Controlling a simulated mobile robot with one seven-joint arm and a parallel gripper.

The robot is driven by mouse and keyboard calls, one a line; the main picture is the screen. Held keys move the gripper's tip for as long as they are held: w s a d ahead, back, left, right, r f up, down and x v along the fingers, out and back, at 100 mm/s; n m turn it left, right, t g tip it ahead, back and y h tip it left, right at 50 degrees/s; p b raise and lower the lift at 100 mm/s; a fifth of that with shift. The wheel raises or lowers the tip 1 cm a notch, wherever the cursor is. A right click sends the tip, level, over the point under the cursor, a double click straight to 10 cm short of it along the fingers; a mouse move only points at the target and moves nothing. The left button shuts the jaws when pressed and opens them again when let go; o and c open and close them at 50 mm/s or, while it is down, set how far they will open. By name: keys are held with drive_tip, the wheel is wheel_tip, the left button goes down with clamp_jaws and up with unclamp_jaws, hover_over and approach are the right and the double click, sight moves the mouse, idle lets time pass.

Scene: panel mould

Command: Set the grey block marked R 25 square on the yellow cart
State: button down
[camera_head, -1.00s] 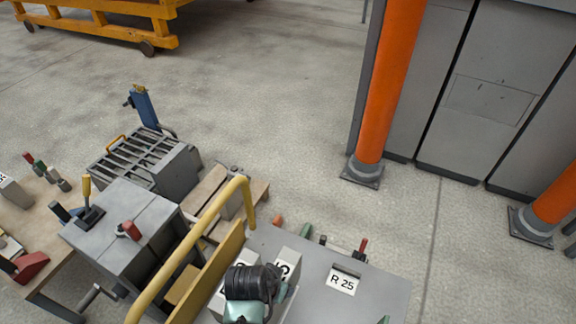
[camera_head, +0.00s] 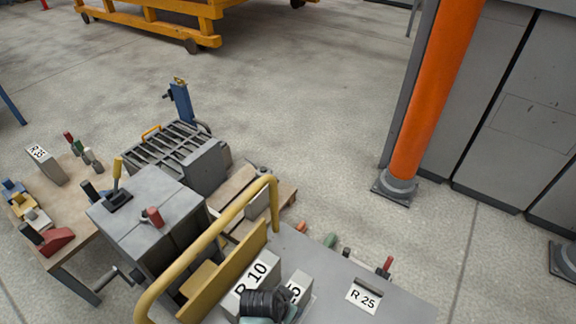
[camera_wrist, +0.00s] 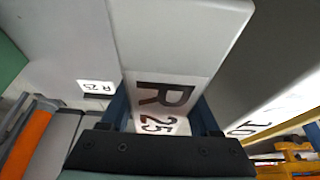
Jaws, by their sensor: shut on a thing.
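A grey block marked R 25 (camera_wrist: 183,40) fills the middle of the wrist view. My gripper (camera_wrist: 162,112) is shut on it, with a blue finger on each side. In the head view my dark gripper (camera_head: 263,303) is at the bottom centre and partly hides the held block (camera_head: 296,287); only the end of its mark shows. A grey block marked R 10 (camera_head: 268,264) stands beside it, by the yellow board. The cart has a yellow rail (camera_head: 212,237) and a grey top (camera_head: 325,285) with a label R 25 (camera_head: 363,296). Whether the held block touches the top cannot be told.
A grey machine (camera_head: 150,215) stands left of the rail. A wooden table (camera_head: 85,215) at far left holds a block marked R 35 (camera_head: 47,165) and coloured tools. Several small tools line the cart top's far edge. An orange post (camera_head: 437,95) stands right. Open floor lies beyond.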

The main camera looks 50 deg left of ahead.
drive_tip(key=shift+w+a+r, duration=0.1)
drive_tip(key=shift+w, duration=0.05)
drive_tip(key=shift+c, duration=0.6)
unclamp_jaws()
drive_tip(key=p+v, duration=0.5)
drive_tip(key=v, duration=0.7)
drive_tip(key=shift+s, duration=0.2)
drive_tip(key=shift+w, duration=0.1)
